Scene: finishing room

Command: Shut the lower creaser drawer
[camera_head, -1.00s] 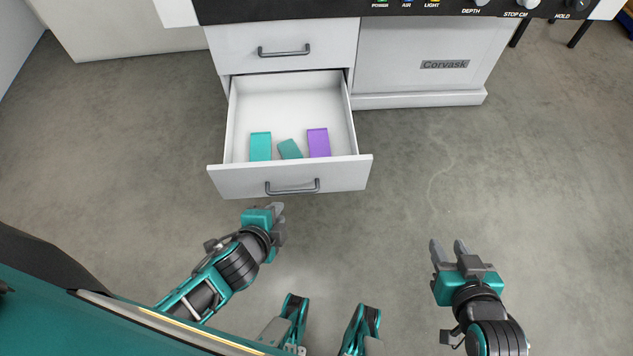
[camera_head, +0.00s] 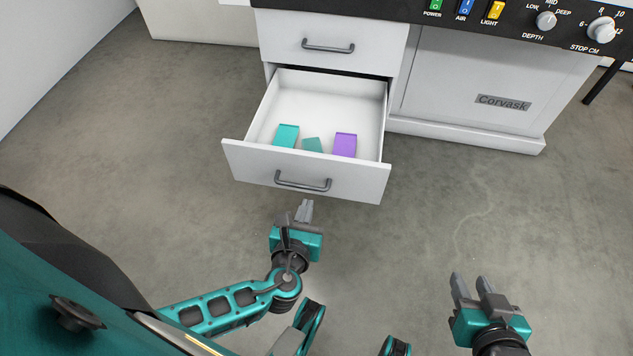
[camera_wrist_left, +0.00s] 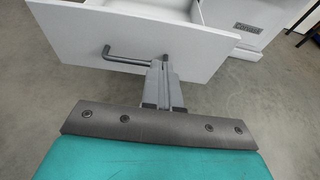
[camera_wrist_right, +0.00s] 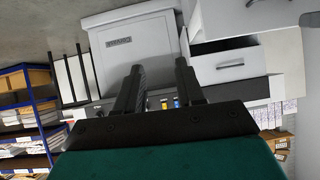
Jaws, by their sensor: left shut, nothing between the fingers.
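The lower creaser drawer (camera_head: 240,160) stands pulled out, with its white front and grey bar handle (camera_head: 303,181) facing me. Its front also shows in the left wrist view (camera_wrist_left: 80,50). Inside it lie a teal block (camera_head: 286,135), a darker green block (camera_head: 312,145) and a purple block (camera_head: 345,144). My left gripper (camera_head: 304,210) is shut and empty, just in front of the drawer front near the handle. In the left wrist view its fingertips (camera_wrist_left: 161,68) look close to the handle's right end; I cannot tell if they touch. My right gripper (camera_head: 473,284) is open and empty, right of the drawer over the floor.
The upper drawer (camera_head: 328,30) is shut. The creaser's control panel (camera_head: 520,20) runs above, and its Corvask-marked cabinet (camera_head: 480,95) stands to the right. The grey floor (camera_head: 430,190) in front is clear. The right wrist view shows shelves (camera_wrist_right: 30,110) with boxes.

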